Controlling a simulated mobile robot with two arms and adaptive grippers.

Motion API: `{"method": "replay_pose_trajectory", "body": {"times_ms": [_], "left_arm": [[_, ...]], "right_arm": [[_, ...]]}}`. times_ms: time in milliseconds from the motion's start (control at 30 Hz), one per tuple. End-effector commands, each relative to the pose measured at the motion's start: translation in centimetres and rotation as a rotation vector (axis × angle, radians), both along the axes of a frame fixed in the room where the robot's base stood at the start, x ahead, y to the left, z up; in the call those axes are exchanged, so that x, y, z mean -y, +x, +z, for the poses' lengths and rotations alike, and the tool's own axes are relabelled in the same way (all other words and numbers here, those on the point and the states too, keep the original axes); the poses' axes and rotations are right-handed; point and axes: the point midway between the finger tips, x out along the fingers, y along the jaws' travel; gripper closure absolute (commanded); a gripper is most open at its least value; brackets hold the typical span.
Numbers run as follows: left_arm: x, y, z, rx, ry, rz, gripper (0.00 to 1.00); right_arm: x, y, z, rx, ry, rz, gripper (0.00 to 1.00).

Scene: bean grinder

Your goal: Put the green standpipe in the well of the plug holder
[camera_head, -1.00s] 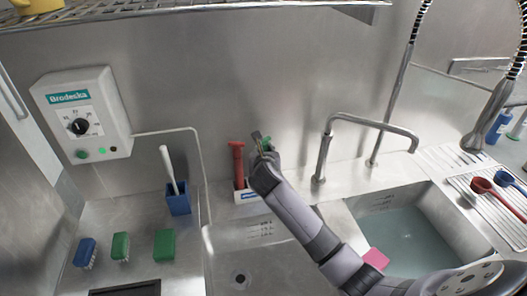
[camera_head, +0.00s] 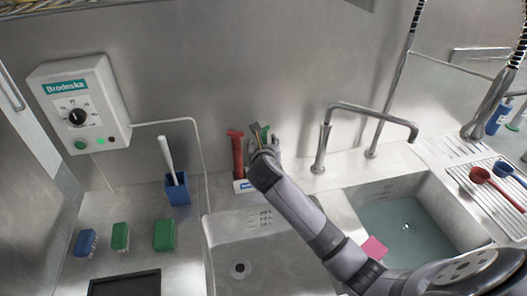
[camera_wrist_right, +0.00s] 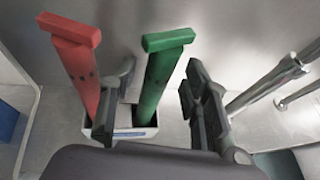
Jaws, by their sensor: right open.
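The green standpipe (camera_wrist_right: 160,78) stands nearly upright in the right wrist view. Its lower end is inside the right-hand well of the white plug holder (camera_wrist_right: 137,133). My right gripper (camera_wrist_right: 160,67) is open, with one finger on each side of the green standpipe and gaps beside it. A red standpipe (camera_wrist_right: 82,75) stands in the left-hand well. In the head view, my right gripper (camera_head: 261,138) hides most of the green standpipe (camera_head: 265,132). The red standpipe (camera_head: 238,157) and plug holder (camera_head: 242,186) show beside it. My left gripper is out of view.
The plug holder is against the back wall, behind the empty left basin (camera_head: 270,262). The faucet (camera_head: 322,150) and water-filled basin (camera_head: 400,225) are to its right. A blue brush pot (camera_head: 177,190) stands to the left, near several brushes.

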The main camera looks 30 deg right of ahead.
Motion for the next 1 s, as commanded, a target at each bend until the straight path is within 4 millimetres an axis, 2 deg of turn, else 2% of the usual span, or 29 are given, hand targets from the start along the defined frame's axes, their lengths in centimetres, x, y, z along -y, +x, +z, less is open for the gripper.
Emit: {"method": "replay_pose_trajectory", "body": {"times_ms": [200,400,600,900,1000], "left_arm": [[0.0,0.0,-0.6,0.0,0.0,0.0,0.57],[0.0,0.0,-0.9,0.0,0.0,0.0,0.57],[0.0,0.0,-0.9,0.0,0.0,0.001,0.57],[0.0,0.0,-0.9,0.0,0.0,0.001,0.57],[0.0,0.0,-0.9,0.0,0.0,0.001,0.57]], "right_arm": [[-1.9,-3.8,1.7,0.002,0.0,0.002,0.57],[-3.2,-6.5,3.0,0.001,-0.002,0.0,0.57],[-3.6,-7.6,3.5,0.0,0.0,0.0,0.57],[-3.7,-7.6,3.5,-0.001,0.001,-0.001,0.57],[-3.8,-8.0,2.9,0.001,0.039,-0.013,0.57]]}}
